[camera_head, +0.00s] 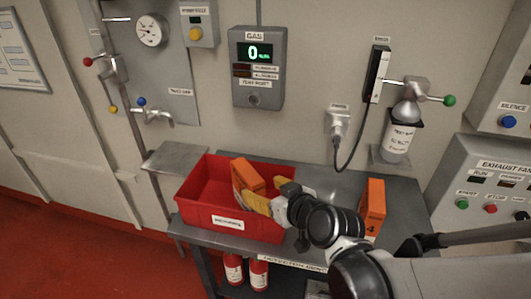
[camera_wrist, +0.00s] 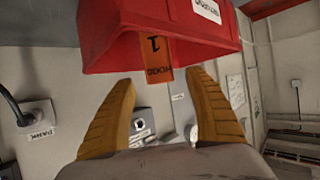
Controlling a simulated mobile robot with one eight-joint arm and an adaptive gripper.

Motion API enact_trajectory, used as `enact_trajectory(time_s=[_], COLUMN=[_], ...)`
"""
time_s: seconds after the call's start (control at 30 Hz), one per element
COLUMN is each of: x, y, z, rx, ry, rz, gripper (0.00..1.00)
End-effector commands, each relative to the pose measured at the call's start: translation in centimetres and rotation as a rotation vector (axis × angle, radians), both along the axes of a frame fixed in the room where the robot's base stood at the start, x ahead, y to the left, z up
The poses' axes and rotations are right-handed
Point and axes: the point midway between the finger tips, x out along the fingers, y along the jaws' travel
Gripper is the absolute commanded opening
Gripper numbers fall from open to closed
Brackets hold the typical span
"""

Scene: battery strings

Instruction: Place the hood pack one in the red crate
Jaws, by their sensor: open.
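The hood pack one is an orange box (camera_head: 248,175) in the red crate (camera_head: 226,232), with its top above the rim. The wrist view shows its face marked 1 (camera_wrist: 156,55), upside down, beside the crate wall (camera_wrist: 130,25). My gripper (camera_head: 257,190) is over the crate's right part, its yellow fingers apart next to the pack. In the wrist view my gripper (camera_wrist: 160,76) is open, with the pack beyond and between the fingertips. I cannot tell whether a finger touches it. The pack's lower part is hidden in the head view.
The crate stands on a grey table (camera_head: 335,190). Another orange pack marked 4 (camera_head: 374,205) stands at the right, behind my arm. A white bottle (camera_head: 397,140) and a cabled plug (camera_head: 338,125) are at the back. Red cylinders (camera_head: 259,273) stand below the table.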

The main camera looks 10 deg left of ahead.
Motion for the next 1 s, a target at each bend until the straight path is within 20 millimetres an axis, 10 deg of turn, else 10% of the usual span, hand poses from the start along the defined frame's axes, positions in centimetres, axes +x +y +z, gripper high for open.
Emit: enact_trajectory(time_s=[0.47,1.0], x=[-1.9,-12.3], y=[-3.5,-26.0], z=[1.5,2.8], rx=[-0.016,-0.169], ry=[0.035,0.452], rz=[-0.037,-0.634], gripper=[0.63,0.63])
